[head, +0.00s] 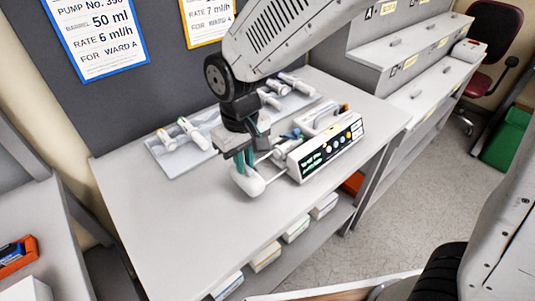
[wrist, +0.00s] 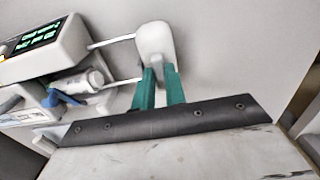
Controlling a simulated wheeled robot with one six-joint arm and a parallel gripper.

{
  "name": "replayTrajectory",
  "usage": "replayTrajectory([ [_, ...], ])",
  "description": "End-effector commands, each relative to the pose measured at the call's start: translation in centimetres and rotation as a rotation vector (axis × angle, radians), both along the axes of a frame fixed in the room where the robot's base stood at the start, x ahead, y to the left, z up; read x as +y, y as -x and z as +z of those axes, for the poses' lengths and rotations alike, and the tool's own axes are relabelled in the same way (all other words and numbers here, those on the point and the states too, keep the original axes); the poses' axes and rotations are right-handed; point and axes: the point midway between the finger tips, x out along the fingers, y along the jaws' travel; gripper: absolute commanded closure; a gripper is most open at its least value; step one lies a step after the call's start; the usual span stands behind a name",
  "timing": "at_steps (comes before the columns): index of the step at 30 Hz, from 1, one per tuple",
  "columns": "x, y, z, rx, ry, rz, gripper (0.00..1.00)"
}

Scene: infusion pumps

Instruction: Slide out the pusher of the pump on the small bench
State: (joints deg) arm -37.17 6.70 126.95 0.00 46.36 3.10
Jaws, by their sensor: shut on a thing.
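The white infusion pump (head: 325,152) stands on the small bench (head: 160,235), its dark lit display and round buttons facing front right. Its white pusher (head: 248,182) is at the left of the pump, joined to it by two thin rods, with a clear gap between. In the wrist view the pusher (wrist: 154,40) and the pump (wrist: 50,45) show with both rods between them. My gripper (wrist: 160,72) has its green fingers shut on the pusher. In the head view my gripper (head: 248,158) comes down from above, and its fingertips are partly hidden.
A pale tray (head: 178,171) with several syringes lies behind my gripper. A syringe-like white barrel (wrist: 78,82) and a blue part (wrist: 62,98) sit beside the pump. The bench is clear on the left. Boxes (head: 296,229) sit on the shelf below. Labelled cards (head: 98,40) hang on the back panel.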

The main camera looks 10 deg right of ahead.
Motion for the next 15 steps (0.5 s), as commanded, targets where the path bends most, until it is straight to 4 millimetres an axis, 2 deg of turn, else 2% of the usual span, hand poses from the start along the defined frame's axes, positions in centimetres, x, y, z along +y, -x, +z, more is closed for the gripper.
replayTrajectory([
  [15, 0.73, 0.48, 0.02, -0.001, -0.001, 0.0, 0.95],
])
